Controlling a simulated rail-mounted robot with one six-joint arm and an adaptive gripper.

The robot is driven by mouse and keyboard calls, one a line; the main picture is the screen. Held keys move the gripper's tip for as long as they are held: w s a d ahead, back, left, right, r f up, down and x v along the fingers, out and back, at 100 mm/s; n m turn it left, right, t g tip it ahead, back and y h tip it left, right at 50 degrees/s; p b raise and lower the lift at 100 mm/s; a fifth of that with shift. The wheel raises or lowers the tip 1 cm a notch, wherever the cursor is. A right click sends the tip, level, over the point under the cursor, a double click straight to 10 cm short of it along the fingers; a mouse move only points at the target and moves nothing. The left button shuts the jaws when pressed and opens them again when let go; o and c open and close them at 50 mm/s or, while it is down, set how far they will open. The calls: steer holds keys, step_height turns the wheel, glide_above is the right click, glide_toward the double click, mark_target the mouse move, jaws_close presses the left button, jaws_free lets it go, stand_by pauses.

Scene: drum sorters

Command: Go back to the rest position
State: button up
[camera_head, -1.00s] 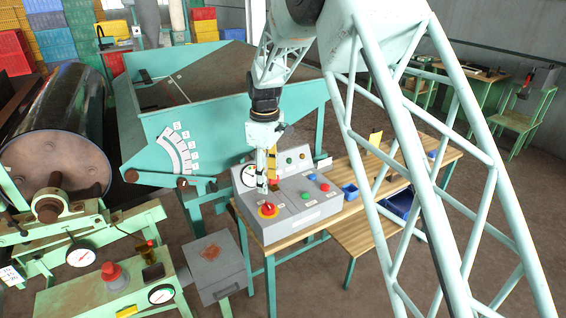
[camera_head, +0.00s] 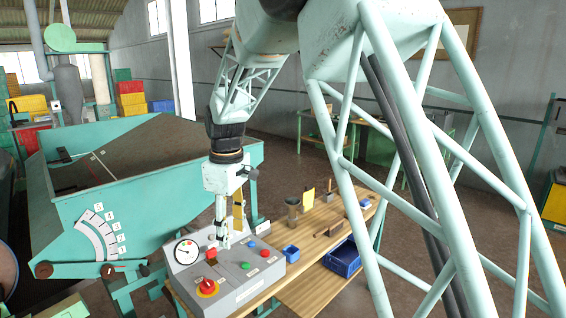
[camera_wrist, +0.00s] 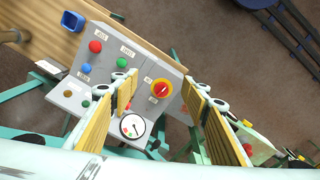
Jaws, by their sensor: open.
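My gripper (camera_head: 222,238) hangs from the lattice arm above the grey control box in the head view. In the wrist view its two yellow-padded fingers (camera_wrist: 160,112) are spread apart with nothing between them. The control box (camera_head: 243,289) carries a red and yellow rotary knob (camera_head: 208,287), a round gauge (camera_head: 187,252), and red, green and blue buttons. In the wrist view the knob (camera_wrist: 160,88) lies beyond the fingers, with the gauge (camera_wrist: 132,126) below it. Whether the fingertips touch the box cannot be told.
The wooden bench (camera_head: 318,219) holds a small blue bin (camera_head: 290,252) and several tools behind the box. A larger blue crate (camera_head: 343,259) sits lower. A green hopper with a dial scale (camera_head: 140,200) stands to the left. Open floor (camera_head: 300,165) lies behind the bench.

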steer(key=s+d+r+m+t+b, duration=0.1)
steer(key=s+d+r+m, duration=0.2)
steer(key=s+d+r, duration=0.75)
steer(key=s+d+r+m+t+b, duration=0.1)
steer(key=s+d+r+m, duration=0.35)
steer(key=s+d, duration=0.6)
steer(key=s+d+m, duration=0.2)
steer(key=s+d, duration=0.3)
steer(key=s, duration=0.3)
steer(key=s+d+f+m+t+b, duration=0.1)
steer(key=s+d+m, duration=0.1)
steer(key=s+d, duration=0.3)
steer(key=s+d+f+m, duration=0.1)
steer(key=s+d, duration=0.4)
steer(key=s, duration=0.7)
steer(key=shift+s+d+m, duration=0.15)
steer(key=shift+s+m, duration=0.25)
steer(key=shift+m, duration=0.45)
